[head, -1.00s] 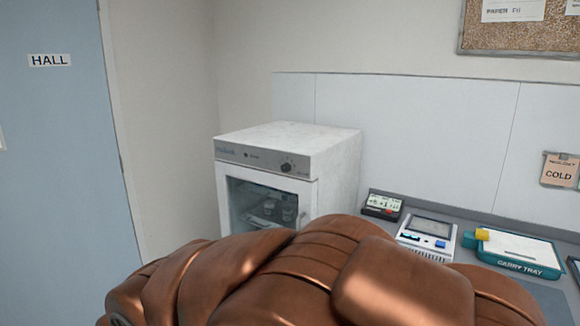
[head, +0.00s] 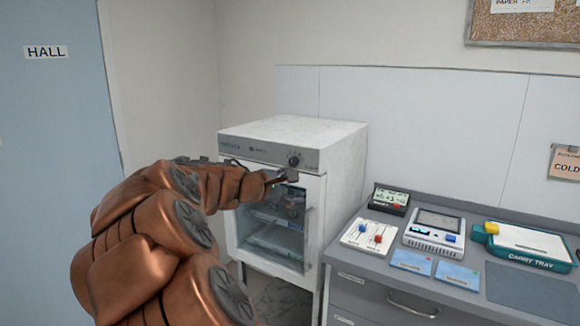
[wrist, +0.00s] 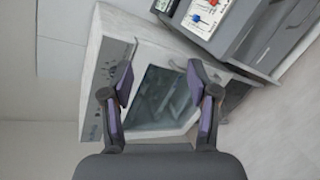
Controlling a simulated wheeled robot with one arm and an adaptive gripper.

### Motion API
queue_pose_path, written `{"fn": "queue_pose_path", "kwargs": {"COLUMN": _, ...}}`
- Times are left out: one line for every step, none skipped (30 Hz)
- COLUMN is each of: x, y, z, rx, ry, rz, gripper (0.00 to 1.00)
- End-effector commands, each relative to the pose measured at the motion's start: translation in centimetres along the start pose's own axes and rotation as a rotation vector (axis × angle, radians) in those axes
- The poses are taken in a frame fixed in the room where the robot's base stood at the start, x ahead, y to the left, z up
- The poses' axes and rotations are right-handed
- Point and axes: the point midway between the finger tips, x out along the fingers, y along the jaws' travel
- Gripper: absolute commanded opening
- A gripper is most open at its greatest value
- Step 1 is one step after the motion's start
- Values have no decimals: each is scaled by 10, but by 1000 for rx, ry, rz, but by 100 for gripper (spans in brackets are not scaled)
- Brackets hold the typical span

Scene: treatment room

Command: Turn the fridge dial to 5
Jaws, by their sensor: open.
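The small white fridge (head: 345,150) stands left of the counter, its glass door closed. Its dark round dial (head: 294,160) sits at the right of the grey top panel in the head view; its setting is too small to read. In the wrist view the fridge (wrist: 98,48) appears turned on its side, with the panel at the left. My gripper (wrist: 160,85) is open and empty there, its purple-padded fingers spread in front of the glass door. In the head view my gripper (head: 278,178) is in front of the fridge, just below and left of the dial, apparently not touching it.
The grey counter (head: 462,275) on the right holds a switch panel (head: 368,237), a small display unit (head: 390,198), a larger device (head: 434,232), blue cards (head: 412,262) and a teal carry tray (head: 530,262). A blue HALL door (head: 50,150) is at left.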

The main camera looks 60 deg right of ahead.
Motion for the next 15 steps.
{"fn": "queue_pose_path", "kwargs": {"x": 18, "y": 17, "z": -5, "rx": -75, "ry": -29, "rz": 52, "gripper": 60}}
{"fn": "queue_pose_path", "kwargs": {"x": 26, "y": 28, "z": -8, "rx": -124, "ry": -45, "rz": 84, "gripper": 60}}
{"fn": "queue_pose_path", "kwargs": {"x": 36, "y": 41, "z": -14, "rx": -191, "ry": -61, "rz": 126, "gripper": 60}}
{"fn": "queue_pose_path", "kwargs": {"x": 44, "y": 51, "z": -20, "rx": -243, "ry": -71, "rz": 157, "gripper": 60}}
{"fn": "queue_pose_path", "kwargs": {"x": 51, "y": 60, "z": -26, "rx": -296, "ry": -80, "rz": 187, "gripper": 60}}
{"fn": "queue_pose_path", "kwargs": {"x": 62, "y": 69, "z": -35, "rx": -368, "ry": -93, "rz": 222, "gripper": 60}}
{"fn": "queue_pose_path", "kwargs": {"x": 70, "y": 76, "z": -43, "rx": -422, "ry": -102, "rz": 247, "gripper": 60}}
{"fn": "queue_pose_path", "kwargs": {"x": 77, "y": 81, "z": -51, "rx": -476, "ry": -107, "rz": 272, "gripper": 60}}
{"fn": "queue_pose_path", "kwargs": {"x": 86, "y": 88, "z": -62, "rx": -544, "ry": -113, "rz": 303, "gripper": 60}}
{"fn": "queue_pose_path", "kwargs": {"x": 93, "y": 91, "z": -70, "rx": -595, "ry": -116, "rz": 324, "gripper": 60}}
{"fn": "queue_pose_path", "kwargs": {"x": 100, "y": 93, "z": -78, "rx": -642, "ry": -118, "rz": 341, "gripper": 60}}
{"fn": "queue_pose_path", "kwargs": {"x": 108, "y": 95, "z": -89, "rx": -699, "ry": -120, "rz": 364, "gripper": 60}}
{"fn": "queue_pose_path", "kwargs": {"x": 113, "y": 97, "z": -96, "rx": -740, "ry": -122, "rz": 380, "gripper": 60}}
{"fn": "queue_pose_path", "kwargs": {"x": 118, "y": 98, "z": -103, "rx": -775, "ry": -122, "rz": 395, "gripper": 60}}
{"fn": "queue_pose_path", "kwargs": {"x": 124, "y": 98, "z": -111, "rx": -818, "ry": -121, "rz": 409, "gripper": 60}}
